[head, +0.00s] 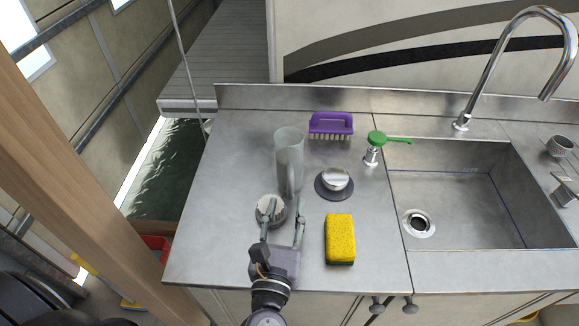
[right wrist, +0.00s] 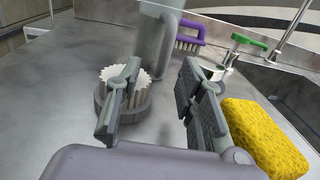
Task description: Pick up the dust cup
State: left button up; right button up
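The dust cup (head: 287,148) looks like the tall, translucent grey-green cup with a handle, standing upright on the steel counter. Its lower part and handle also show in the right wrist view (right wrist: 156,48), beyond the fingers. My right gripper (head: 283,222) is open and empty, on the near side of the cup, with its fingers pointing towards the handle. The gap between its fingers also shows in the right wrist view (right wrist: 160,88), with bare counter and the cup's handle end beyond. I cannot tell whether a finger touches anything. My left gripper is not in view.
A round pleated filter (head: 271,208) sits close by, partly behind the left finger. A silver-topped dark disc (head: 334,183), yellow sponge (head: 340,238), purple brush (head: 331,125) and green-handled item (head: 376,140) stand to the right. The sink (head: 460,200) is farther right. The counter's left side is clear.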

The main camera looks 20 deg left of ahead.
aim_at(290, 195)
jog(key=shift+w+r, duration=0.15)
jog(key=shift+w, duration=0.3)
jog(key=w, duration=0.3)
jog(key=w+p, duration=0.1)
jog(key=shift+w+a, duration=0.2)
jog(key=shift+a, duration=0.1)
jog(key=shift+s, duration=0.1)
grip_shut()
